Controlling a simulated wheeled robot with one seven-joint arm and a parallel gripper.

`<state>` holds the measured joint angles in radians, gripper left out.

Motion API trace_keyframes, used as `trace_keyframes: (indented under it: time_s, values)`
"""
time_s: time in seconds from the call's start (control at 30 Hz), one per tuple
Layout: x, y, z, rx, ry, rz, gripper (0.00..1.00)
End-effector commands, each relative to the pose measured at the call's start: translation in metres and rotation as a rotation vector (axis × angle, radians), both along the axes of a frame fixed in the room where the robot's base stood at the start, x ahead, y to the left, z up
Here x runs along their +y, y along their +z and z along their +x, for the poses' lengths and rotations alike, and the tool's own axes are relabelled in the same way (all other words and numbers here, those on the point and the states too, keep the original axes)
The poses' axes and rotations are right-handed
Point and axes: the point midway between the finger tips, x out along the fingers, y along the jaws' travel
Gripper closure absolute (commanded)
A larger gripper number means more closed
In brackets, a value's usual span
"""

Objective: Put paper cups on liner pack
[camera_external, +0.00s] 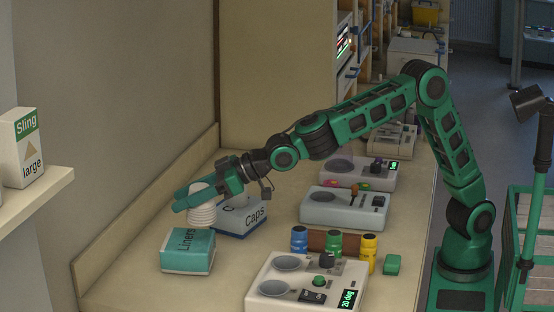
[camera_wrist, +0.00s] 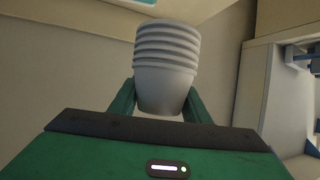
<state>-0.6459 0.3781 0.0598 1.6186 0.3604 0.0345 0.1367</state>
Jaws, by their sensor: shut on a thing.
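The paper cups (camera_external: 202,212) are a nested white stack. My gripper (camera_external: 205,195) is shut on the stack, with a green finger on either side. The stack (camera_wrist: 167,55) also shows in the wrist view between the fingers (camera_wrist: 163,100). The liner pack (camera_external: 188,252) is a teal and white box marked "Liners", lying on the counter just in front of and slightly left of the cups. Whether the stack's lower end touches anything is hard to tell.
A blue and white "Caps" pack (camera_external: 240,218) stands right beside the cups. Grey devices with dials (camera_external: 345,208) (camera_external: 300,285) and blue, green and yellow bottles (camera_external: 334,243) fill the counter's right side. A low wall edge (camera_external: 140,215) runs along the left.

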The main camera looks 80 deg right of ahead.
Motion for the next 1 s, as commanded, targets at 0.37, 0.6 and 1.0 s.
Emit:
trace_keyframes:
  time_s: [0.37,0.6,1.0]
  values:
    - [-0.053,-0.045,0.055,0.002,-0.004,-0.001,0.79]
    - [-0.069,-0.06,0.073,0.0,-0.002,0.0,0.79]
    - [-0.07,-0.098,0.074,0.001,0.0,-0.002,0.79]
